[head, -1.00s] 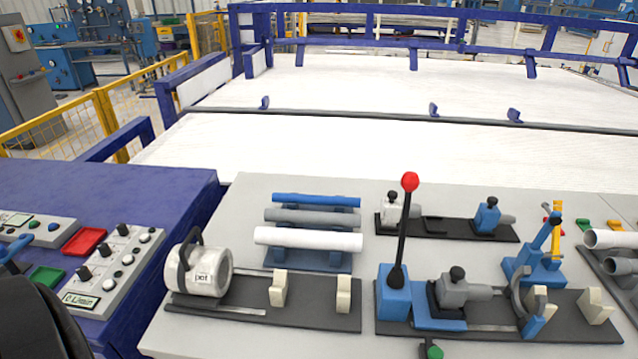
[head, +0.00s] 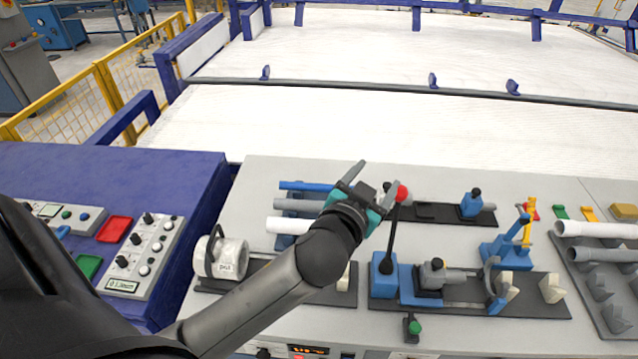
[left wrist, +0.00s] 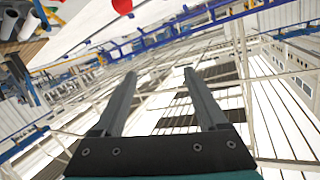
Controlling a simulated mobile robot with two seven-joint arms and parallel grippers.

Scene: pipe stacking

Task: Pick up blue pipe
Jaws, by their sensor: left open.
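The blue pipe (head: 305,185) lies at the back of a small blue rack, with a grey pipe (head: 297,204) and a white pipe (head: 287,224) in front of it. My left gripper (head: 368,177) is in front of the rack's right end in the head view and hides the right ends of the pipes. Its two fingers are spread and empty. In the left wrist view the open fingers (left wrist: 158,100) have nothing between them, and the blue pipe cannot be made out there. My right gripper is in neither view.
A lever with a red knob (head: 400,192) stands close to the right of my left gripper. A white pot-like cylinder (head: 228,259) sits left of my forearm. Grey and white pipes (head: 597,229) lie at the right edge. A control panel (head: 143,257) is at the left.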

